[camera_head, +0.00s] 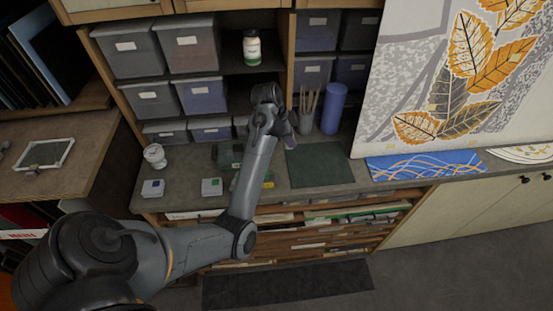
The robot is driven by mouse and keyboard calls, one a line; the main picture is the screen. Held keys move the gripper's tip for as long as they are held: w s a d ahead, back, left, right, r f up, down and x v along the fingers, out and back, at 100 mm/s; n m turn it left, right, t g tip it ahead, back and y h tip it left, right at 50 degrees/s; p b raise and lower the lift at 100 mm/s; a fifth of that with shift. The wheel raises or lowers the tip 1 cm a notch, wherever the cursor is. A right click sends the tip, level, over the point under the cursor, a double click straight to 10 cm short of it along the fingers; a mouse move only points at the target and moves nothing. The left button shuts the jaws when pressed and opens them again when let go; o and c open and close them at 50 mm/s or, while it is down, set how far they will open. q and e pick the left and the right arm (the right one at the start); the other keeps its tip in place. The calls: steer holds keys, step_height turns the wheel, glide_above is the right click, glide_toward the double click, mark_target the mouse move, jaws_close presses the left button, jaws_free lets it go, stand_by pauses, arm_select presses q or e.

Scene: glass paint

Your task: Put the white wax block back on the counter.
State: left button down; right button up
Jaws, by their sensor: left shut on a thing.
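My left gripper (284,128) is over the back of the counter (182,174), in front of the storage shelf. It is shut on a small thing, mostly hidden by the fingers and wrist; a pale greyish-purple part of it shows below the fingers. I cannot tell for sure that this is the white wax block, nor whether it touches the counter. Two small pale blocks sit on the counter's front left: one with a blue label (152,188) and one with a green label (211,186). My right gripper is not in view.
A brush holder (306,113) and a blue cylinder (334,107) stand close right of the gripper. A dark green mat (318,166) lies clear in front. A white jar (154,155) stands at left. Grey bins (130,50) fill the shelf; a leaf-painted panel (440,95) stands right.

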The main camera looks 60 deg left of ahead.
arm_select(q)
steer(key=shift+s+d+f+h+b, duration=0.25)
steer(key=shift+s+f+h+b, duration=0.15)
steer(key=shift+f+h+b, duration=0.25)
steer(key=shift+a+f+b, duration=0.15)
steer(key=shift+f+b, duration=0.2)
steer(key=shift+n, duration=0.3)
steer(key=a+f+b, duration=0.2)
steer(key=a, duration=0.1)
steer(key=w+a+f+b, duration=0.1)
steer(key=a+f, duration=0.1)
steer(key=a, duration=0.2)
steer(key=w+a+f+b, duration=0.1)
steer(key=a+f+b, duration=0.1)
steer(key=a, duration=0.1)
steer(key=shift+w+a+f+b, duration=0.1)
steer(key=shift+a+f+b, duration=0.05)
steer(key=shift+a+b, duration=0.25)
steer(key=shift+f, duration=2.05)
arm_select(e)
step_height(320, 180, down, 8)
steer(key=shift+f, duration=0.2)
arm_select(q)
steer(key=c, duration=0.8)
jaws_free()
